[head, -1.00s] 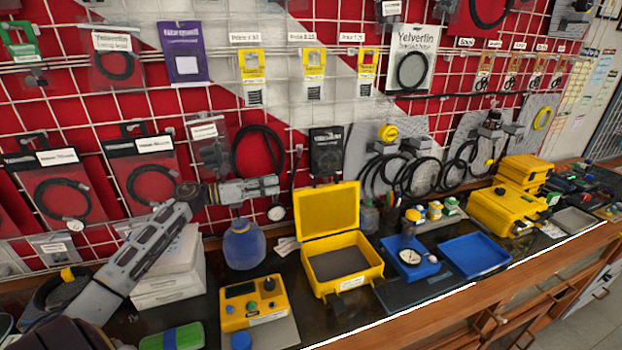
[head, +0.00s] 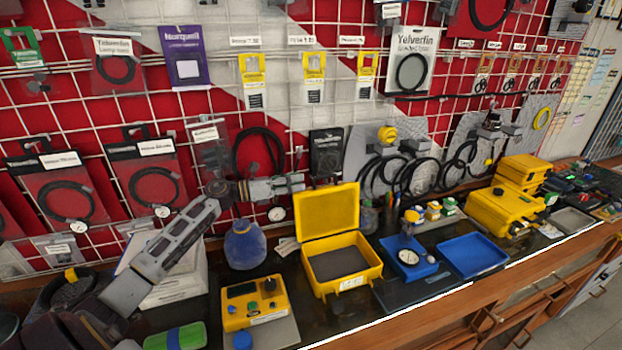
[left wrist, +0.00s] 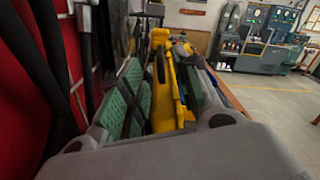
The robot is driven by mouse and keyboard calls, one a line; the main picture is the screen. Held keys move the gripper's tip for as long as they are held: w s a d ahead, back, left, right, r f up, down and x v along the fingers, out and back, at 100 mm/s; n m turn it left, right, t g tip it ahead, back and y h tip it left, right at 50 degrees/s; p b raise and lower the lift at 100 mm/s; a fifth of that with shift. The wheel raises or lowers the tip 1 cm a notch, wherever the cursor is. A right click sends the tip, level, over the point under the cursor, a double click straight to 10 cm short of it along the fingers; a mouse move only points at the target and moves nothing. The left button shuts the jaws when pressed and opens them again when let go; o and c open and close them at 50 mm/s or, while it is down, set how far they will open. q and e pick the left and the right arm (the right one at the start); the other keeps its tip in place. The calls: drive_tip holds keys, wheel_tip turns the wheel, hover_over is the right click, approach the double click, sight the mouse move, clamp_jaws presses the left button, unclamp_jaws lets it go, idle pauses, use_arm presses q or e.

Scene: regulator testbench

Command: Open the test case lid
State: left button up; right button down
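The yellow test case (head: 345,283) stands on the bench with its lid (head: 328,212) raised to about upright. The case's grey inside shows and looks empty. My left gripper (head: 301,183) is by the upper left corner of the lid. In the left wrist view its green-padded fingers (left wrist: 168,100) stand apart, with yellow (left wrist: 163,92) showing beyond and between them. I cannot tell whether a finger touches the lid. My right gripper is not in view.
A blue round container (head: 245,246) and a yellow control box (head: 254,303) stand left of the case. A gauge on a blue stand (head: 408,258) and a blue tray (head: 472,256) are to its right. The wall grid with hanging cables is close behind.

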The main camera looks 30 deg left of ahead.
sight(311, 189)
use_arm(q)
drive_tip(key=shift+p+x, duration=0.7)
drive_tip(key=shift+x, duration=2.1)
clamp_jaws()
